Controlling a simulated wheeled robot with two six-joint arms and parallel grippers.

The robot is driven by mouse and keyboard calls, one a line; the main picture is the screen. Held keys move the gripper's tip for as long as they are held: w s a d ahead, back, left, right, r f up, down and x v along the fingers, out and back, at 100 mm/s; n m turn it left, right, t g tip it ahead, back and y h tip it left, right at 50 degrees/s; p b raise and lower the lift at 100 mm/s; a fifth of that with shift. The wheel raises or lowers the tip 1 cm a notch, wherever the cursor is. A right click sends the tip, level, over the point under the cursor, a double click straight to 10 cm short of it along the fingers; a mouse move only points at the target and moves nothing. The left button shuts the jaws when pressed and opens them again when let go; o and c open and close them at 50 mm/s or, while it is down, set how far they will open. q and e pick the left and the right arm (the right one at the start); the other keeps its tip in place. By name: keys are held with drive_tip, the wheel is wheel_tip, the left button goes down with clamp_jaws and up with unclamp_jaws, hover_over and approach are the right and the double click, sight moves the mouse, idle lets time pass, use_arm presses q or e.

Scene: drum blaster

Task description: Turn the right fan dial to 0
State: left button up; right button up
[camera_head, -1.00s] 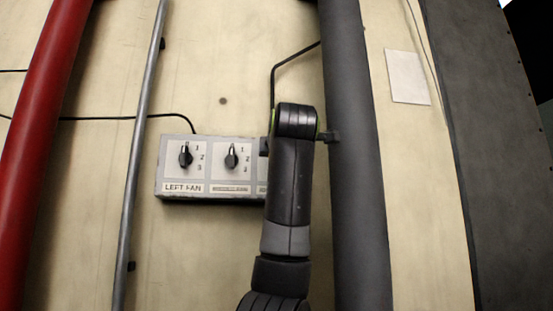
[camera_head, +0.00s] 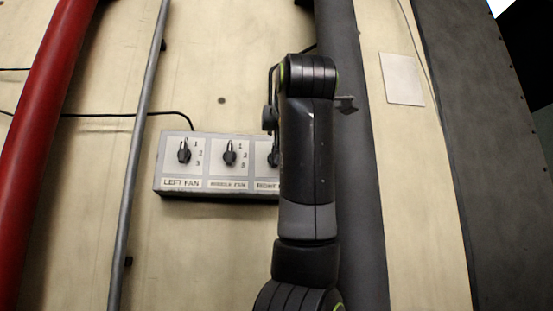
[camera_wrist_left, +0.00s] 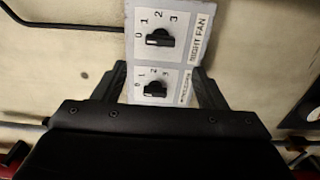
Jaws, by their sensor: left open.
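The fan panel (camera_head: 218,193) is a grey box on the wall with a row of dials. The right fan dial (camera_head: 273,158) is partly hidden behind my arm in the head view. In the left wrist view, the right fan dial (camera_wrist_left: 159,38) is black on a white plate numbered 0 to 3. Its narrow end appears to face the 0 side. My left gripper (camera_wrist_left: 161,68) is open and empty. Its fingers appear on either side of the middle fan dial (camera_wrist_left: 155,88), with the right dial beyond the tips. Its distance from the panel is unclear.
The left fan dial (camera_head: 184,153) is at the panel's left end. A thin grey pipe (camera_head: 138,150) and a red pipe (camera_head: 38,125) run left of the panel. A thick dark pipe (camera_head: 350,180) runs right of it. Cables run along the wall.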

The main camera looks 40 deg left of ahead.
use_arm(q)
drive_tip(key=b+v, duration=0.1)
drive_tip(key=v, duration=0.6)
drive_tip(key=shift+s+d, duration=0.1)
idle(0.4)
